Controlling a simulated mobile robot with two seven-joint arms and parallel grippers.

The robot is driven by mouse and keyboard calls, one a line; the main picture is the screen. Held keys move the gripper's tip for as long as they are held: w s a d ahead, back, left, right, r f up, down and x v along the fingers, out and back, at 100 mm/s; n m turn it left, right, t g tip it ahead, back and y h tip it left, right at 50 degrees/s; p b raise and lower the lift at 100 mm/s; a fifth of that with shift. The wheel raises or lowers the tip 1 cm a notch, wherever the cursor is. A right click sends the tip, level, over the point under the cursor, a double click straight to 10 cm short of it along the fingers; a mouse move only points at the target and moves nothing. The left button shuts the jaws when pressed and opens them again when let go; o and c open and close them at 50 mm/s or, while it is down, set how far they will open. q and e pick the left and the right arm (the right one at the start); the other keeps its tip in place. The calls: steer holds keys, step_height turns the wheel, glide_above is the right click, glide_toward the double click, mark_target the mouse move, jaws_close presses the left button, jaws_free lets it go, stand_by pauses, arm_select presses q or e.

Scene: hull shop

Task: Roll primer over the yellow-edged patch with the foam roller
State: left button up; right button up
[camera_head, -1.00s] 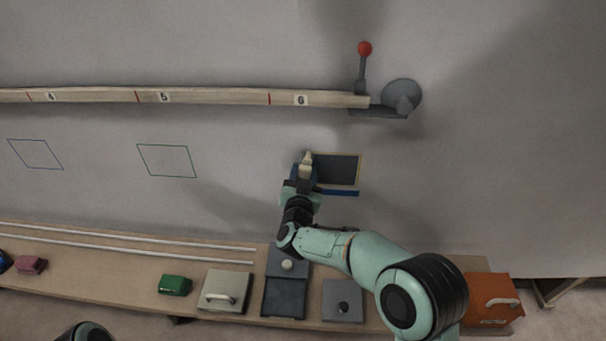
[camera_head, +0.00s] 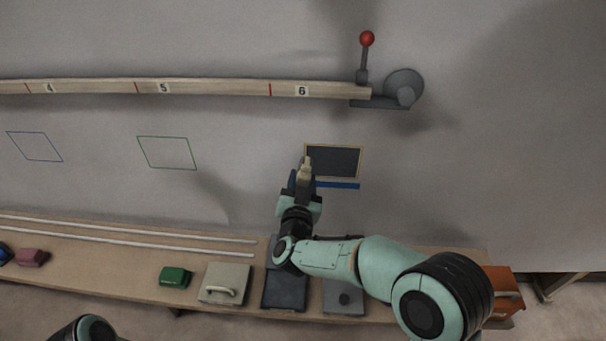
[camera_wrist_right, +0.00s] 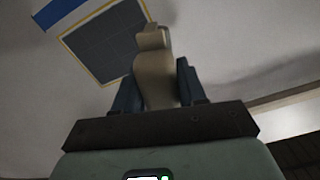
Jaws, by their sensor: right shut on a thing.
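The yellow-edged patch (camera_head: 335,162) is a dark grey rectangle on the pale hull wall, with a blue strip (camera_head: 338,186) along its lower side. It also shows in the right wrist view (camera_wrist_right: 100,45). My right gripper (camera_head: 303,186) is shut on the beige foam roller (camera_head: 305,168), whose far end overlaps the patch's lower left corner in the head view. In the right wrist view the roller (camera_wrist_right: 155,75) stands between the blue fingers and overlaps the patch's edge. I cannot tell whether it touches the wall. My left gripper is out of view.
A numbered wooden rail (camera_head: 210,88) with a red-knobbed lever (camera_head: 366,40) runs above the patch. Blue and green outlines (camera_head: 167,153) lie left. The bench below holds a green block (camera_head: 175,278), a beige handled box (camera_head: 225,285), a dark tray (camera_head: 285,291) and an orange box (camera_head: 507,277).

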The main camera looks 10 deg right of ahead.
steer(key=shift+s, duration=0.3)
steer(key=shift+v, duration=2.5)
steer(key=shift+v, duration=2)
